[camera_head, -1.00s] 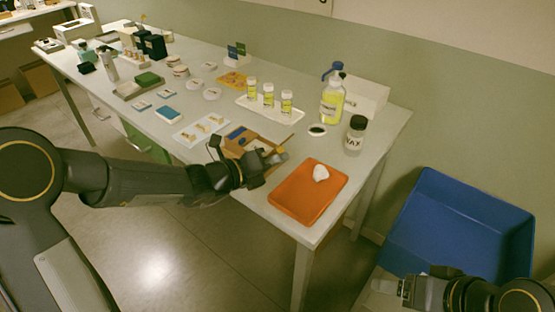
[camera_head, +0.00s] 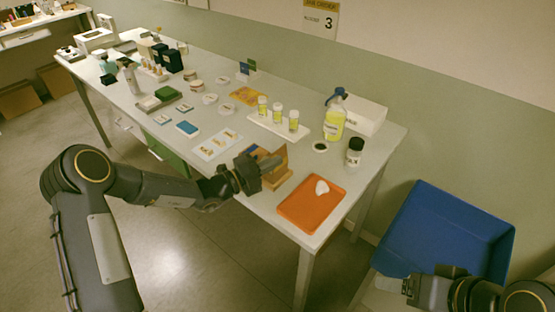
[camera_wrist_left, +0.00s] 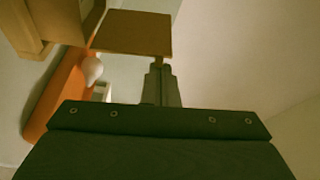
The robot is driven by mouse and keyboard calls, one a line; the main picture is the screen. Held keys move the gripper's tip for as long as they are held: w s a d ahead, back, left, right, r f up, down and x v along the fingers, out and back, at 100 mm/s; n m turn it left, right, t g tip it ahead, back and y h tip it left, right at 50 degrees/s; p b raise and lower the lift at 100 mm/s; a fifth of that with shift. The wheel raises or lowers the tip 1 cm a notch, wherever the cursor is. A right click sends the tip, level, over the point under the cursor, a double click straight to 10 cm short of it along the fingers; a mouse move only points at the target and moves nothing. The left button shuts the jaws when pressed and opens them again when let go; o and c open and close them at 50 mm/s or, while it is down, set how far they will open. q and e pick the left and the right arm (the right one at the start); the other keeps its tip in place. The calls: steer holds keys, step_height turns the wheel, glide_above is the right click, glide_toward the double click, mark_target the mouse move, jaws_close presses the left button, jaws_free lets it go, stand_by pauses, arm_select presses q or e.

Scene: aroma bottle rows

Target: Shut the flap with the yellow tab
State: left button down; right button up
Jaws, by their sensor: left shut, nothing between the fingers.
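A small brown box (camera_head: 253,151) stands near the table's front edge, partly hidden by my left gripper. A brown flap (camera_head: 281,168) stands raised at its right side. In the left wrist view the flap (camera_wrist_left: 132,33) is a flat brown panel, with the box body (camera_wrist_left: 58,22) at the upper left. My left gripper (camera_head: 272,163) is shut and empty, its fingertips right by the flap; they also show just below the flap's lower right corner (camera_wrist_left: 160,68). I cannot tell whether they touch. No yellow tab is clearly visible. My right gripper (camera_head: 408,287) is at the lower right, away from the box.
An orange tray (camera_head: 308,212) with a white lump lies right of the box. A white sheet (camera_head: 216,144) with small pieces lies left of it. Behind are yellow vials (camera_head: 278,117), a yellow bottle (camera_head: 334,121) and a dark-capped jar (camera_head: 354,152). A blue bin (camera_head: 440,235) stands right of the table.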

arm_select(q)
steer(key=shift+w+a+f+n+t+h+p, duration=0.1)
steer(key=shift+w+a+f+n+t+p, duration=0.15)
steer(key=shift+w+a+n, duration=0.55)
steer(key=shift+w+a+f+n+t+h+p, duration=0.1)
steer(key=shift+w+a+f+n+t, duration=0.15)
steer(key=shift+a+n, duration=0.6)
steer(key=shift+w+a+f+n+t+h+p, duration=0.1)
steer(key=shift+w+a+f+n+t+p, duration=0.15)
steer(key=shift+w+a+n, duration=0.6)
steer(key=shift+w+a+f+n+t+b, duration=0.1)
steer(key=shift+a+f+n+t+b, duration=0.2)
steer(key=shift+f+b, duration=0.25)
arm_select(e)
steer(key=shift+w+a+r, duration=0.45)
steer(key=shift+a, duration=0.15)
arm_select(q)
steer(key=shift+f, duration=0.15)
